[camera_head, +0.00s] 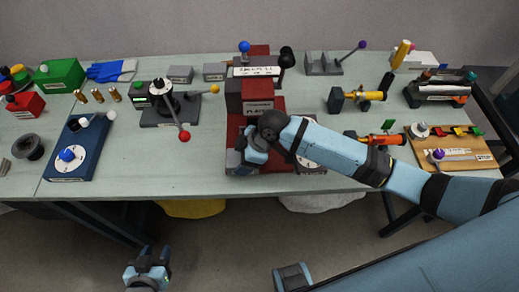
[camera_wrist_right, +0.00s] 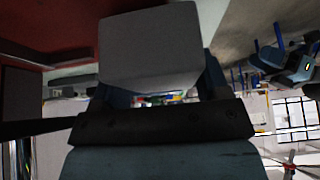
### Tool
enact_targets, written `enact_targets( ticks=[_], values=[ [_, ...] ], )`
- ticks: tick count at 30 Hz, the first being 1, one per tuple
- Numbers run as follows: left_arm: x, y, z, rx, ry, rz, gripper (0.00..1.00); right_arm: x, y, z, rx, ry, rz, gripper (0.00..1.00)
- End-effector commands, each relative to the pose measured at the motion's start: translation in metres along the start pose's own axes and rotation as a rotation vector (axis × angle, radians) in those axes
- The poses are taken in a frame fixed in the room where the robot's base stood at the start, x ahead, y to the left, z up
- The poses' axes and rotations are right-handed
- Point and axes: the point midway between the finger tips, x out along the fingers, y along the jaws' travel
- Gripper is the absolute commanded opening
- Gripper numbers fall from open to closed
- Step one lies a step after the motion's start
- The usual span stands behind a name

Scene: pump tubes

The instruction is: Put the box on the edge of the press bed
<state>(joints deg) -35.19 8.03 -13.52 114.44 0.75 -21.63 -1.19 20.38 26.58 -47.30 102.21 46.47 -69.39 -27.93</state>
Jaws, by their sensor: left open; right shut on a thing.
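My right arm reaches in from the right over the red press (camera_head: 240,124), which stands at the table's front edge. My right gripper (camera_head: 244,156) is at the front left part of the red press bed. In the right wrist view it is shut on a plain grey box (camera_wrist_right: 150,48), with the red of the press (camera_wrist_right: 50,22) beside it at upper left. In the head view the box is mostly hidden by the gripper, so I cannot tell whether it touches the bed. My left gripper (camera_head: 148,270) is open and empty, low in front of the table.
Left of the press stand a lever device (camera_head: 165,102) and a blue block with a knob (camera_head: 75,150). Two small grey blocks (camera_head: 180,74) lie behind. On the right are yellow and orange tools (camera_head: 358,97) and a wooden board (camera_head: 455,150). Table between blue block and press is clear.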

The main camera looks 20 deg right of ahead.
Motion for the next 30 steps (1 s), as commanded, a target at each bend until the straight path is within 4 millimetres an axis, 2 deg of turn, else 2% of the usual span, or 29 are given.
enact_targets(
  ticks=[7,13,26,27,30],
  values=[
    [-0.001,0.0,0.001,0.0,-0.008,-0.001,0.43,-0.009,0.008,0.015,0.001,-0.002,0.0,0.37],
    [-0.004,-0.001,-0.003,0.0,-0.008,-0.002,0.43,-0.025,0.021,0.042,0.002,-0.002,0.001,0.37],
    [-0.006,0.0,-0.009,-0.001,0.0,-0.002,0.43,-0.015,0.021,0.046,0.001,-0.001,0.001,0.37],
    [-0.006,0.0,-0.009,-0.001,-0.001,-0.002,0.43,-0.015,0.021,0.046,0.001,-0.001,0.001,0.78],
    [-0.006,0.0,-0.009,-0.001,-0.001,-0.002,0.43,-0.015,0.021,0.046,0.001,-0.001,0.001,0.8]
  ],
)
